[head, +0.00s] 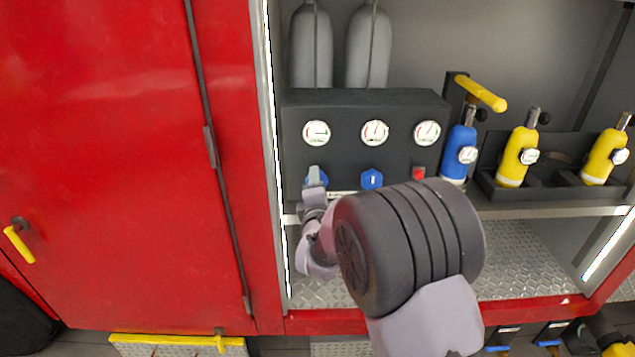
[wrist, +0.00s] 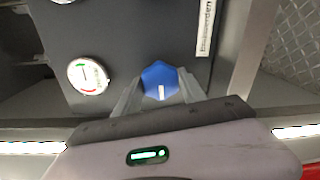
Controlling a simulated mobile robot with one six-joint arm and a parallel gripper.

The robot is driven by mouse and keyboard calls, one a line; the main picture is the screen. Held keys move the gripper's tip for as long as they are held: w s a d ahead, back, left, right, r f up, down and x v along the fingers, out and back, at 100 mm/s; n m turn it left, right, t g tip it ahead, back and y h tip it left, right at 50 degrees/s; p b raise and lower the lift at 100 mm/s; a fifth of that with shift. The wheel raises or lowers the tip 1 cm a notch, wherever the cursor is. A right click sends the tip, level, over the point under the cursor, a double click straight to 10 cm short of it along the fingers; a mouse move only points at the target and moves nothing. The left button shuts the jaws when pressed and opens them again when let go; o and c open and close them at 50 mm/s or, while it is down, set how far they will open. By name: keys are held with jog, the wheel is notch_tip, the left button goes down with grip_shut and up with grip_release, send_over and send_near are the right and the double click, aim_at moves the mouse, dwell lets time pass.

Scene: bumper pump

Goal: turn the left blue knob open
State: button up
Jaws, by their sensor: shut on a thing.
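The left blue knob (head: 317,181) is on the front of the dark panel (head: 374,155), below the left gauge. My gripper (head: 315,176) is at this knob and covers part of it in the head view. In the wrist view the blue knob (wrist: 159,80) sits between my gripper's two fingers (wrist: 158,95), which are shut on its sides. A white mark on the knob points down toward my gripper in that view. A second blue knob (head: 372,179) is to the right on the panel, with a white upright mark.
Three round gauges, such as the left one (head: 316,133), line the panel above the knobs. A red switch (head: 418,174) is at right. A blue bottle (head: 460,152) and yellow bottles (head: 517,155) stand farther right. A red door (head: 120,150) is at left.

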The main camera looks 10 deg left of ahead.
jog(key=shift+n, duration=0.6)
jog(key=o, duration=1.4)
jog(key=shift+c, duration=0.2)
jog(key=shift+s, duration=0.1)
jog(key=f+p+v, duration=0.1)
jog(key=p+v, duration=0.1)
jog(key=v, duration=1.5)
jog(key=shift+s+r, duration=0.2)
jog(key=shift+r, duration=0.25)
jog(key=shift+a, duration=0.1)
